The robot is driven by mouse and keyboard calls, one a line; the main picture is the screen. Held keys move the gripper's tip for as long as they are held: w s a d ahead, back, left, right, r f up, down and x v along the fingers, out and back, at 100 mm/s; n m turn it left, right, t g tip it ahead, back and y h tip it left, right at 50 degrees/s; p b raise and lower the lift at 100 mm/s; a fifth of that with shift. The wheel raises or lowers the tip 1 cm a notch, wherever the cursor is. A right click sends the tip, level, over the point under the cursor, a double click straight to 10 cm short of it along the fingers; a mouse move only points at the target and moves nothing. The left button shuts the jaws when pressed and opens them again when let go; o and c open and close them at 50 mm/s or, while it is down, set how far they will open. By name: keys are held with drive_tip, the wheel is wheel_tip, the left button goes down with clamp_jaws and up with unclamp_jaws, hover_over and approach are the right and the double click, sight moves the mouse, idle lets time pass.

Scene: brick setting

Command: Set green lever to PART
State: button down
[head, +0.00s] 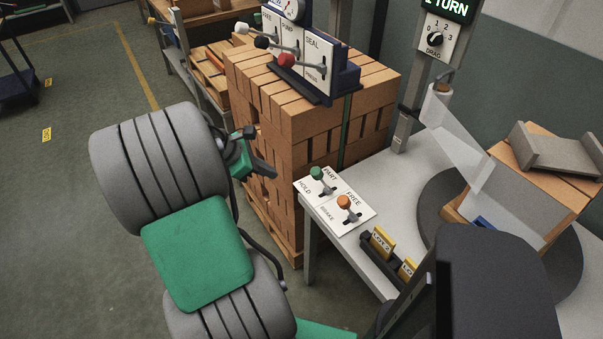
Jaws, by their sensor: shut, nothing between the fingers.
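The green lever (317,174) stands on a white plate (361,225) at the near left corner of the grey table. Its knob is tilted to the upper left of its base. The label PART is printed to its right and HOLD to its lower left; I cannot tell which setting it is at. My gripper (266,170) is shut and empty, left of the green lever and apart from it, in front of the brick stack.
An orange lever (344,202), marked FREE and BRAKE, stands close beside the green one. Stacked bricks (310,125) carry a panel with several levers (300,55). A rack with yellow tags (383,242) and a turntable (432,205) with a wrapped box are to the right.

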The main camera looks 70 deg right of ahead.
drive_tip(key=s+d+f, duration=0.6)
drive_tip(key=s, duration=0.1)
drive_tip(key=shift+s+b, duration=0.3)
drive_tip(key=shift+b, duration=0.1)
drive_tip(key=shift+d, duration=0.1)
idle(0.4)
